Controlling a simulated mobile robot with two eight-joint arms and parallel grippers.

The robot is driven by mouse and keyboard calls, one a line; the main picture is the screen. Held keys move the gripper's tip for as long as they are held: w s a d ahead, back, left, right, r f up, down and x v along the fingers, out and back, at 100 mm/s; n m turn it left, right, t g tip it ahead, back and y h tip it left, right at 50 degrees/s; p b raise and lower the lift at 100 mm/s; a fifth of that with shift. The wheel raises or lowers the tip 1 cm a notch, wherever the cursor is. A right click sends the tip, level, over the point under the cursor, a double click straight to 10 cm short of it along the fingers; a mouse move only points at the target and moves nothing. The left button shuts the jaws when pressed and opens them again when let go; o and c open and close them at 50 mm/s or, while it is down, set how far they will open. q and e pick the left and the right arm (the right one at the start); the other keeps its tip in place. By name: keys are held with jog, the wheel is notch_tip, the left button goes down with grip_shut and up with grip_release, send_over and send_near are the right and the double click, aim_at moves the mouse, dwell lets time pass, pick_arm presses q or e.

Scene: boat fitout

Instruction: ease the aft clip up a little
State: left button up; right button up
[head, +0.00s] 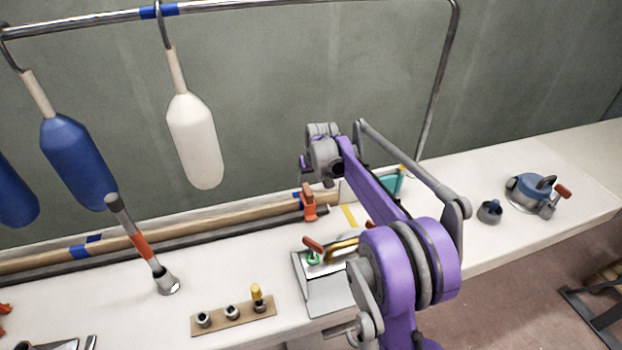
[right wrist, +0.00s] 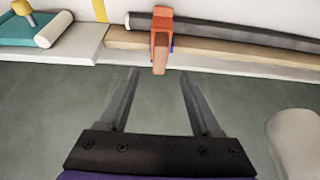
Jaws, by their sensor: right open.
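An orange clip (head: 308,203) stands over the long wooden strip (head: 200,228) near its right end, by the wall. In the right wrist view the clip (right wrist: 161,36) sits across the strip and a dark rod, with a bit of blue beside it. My right gripper (right wrist: 160,73) is open and empty. Its two fingers point toward the clip, one to each side of its lower end in the picture; I cannot tell how far off they are. In the head view my right arm reaches over the bench, and its fingers are not clearly seen. My left gripper is not in view.
White and blue fenders (head: 194,140) hang from a metal rail above the bench. A tool with an orange band (head: 138,240) stands upright left of the clip. A grey box with a handle (head: 322,285) and a fittings board (head: 233,313) lie in front. A teal item (right wrist: 28,28) is near the clip.

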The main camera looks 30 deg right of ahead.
aim_at(308, 189)
jog(key=x, duration=0.9)
jog(key=shift+w+f, duration=0.2)
jog(key=shift+f, duration=0.15)
grip_shut()
jog(key=shift+c, duration=1.6)
grip_release()
grip_shut()
jog(key=shift+d+r, duration=0.1)
jog(key=shift+r, duration=0.6)
jog(key=o, duration=0.6)
grip_release()
